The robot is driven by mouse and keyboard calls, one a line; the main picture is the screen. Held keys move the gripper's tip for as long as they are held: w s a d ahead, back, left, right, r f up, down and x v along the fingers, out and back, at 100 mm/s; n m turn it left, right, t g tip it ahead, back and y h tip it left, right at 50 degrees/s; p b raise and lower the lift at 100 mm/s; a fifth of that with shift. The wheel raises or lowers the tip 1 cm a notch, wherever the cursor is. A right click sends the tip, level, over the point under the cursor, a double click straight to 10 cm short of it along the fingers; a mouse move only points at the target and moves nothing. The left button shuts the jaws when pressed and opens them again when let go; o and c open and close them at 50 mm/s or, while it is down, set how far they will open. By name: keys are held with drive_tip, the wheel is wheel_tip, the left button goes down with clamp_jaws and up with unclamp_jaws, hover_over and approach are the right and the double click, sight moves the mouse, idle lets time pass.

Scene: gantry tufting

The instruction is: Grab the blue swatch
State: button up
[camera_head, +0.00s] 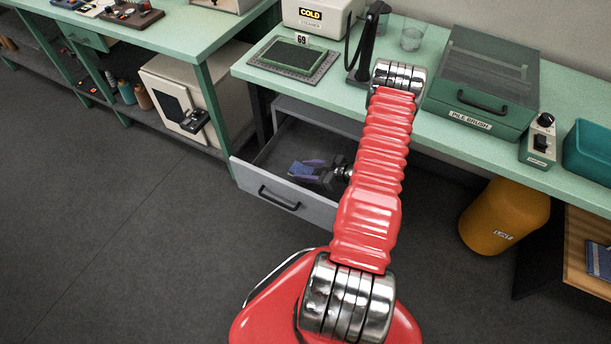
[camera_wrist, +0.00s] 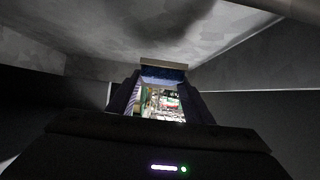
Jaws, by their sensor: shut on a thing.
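The blue swatch (camera_head: 301,168) shows as a small blue patch inside the open grey drawer (camera_head: 215,184) under the green bench. My gripper (camera_head: 313,171) reaches into the drawer and is shut on the swatch, with its fingers on either side of it. In the wrist view, my gripper (camera_wrist: 161,92) has its two dark fingers around a narrow dark blue strip of the swatch (camera_wrist: 163,73). A bright, patterned patch shows between the fingers; I cannot tell what it is. Much of the swatch is hidden by the fingers.
The drawer's front and walls stand around my gripper. Above, the bench (camera_head: 440,133) holds a pile brush box (camera_head: 480,85), a tufted pad (camera_head: 290,58) and a dark upright stand (camera_head: 367,45). A yellow bin (camera_head: 505,217) stands at right. The floor at left is clear.

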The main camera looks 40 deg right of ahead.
sight(306, 171)
drive_tip(key=shift+r, duration=3.05)
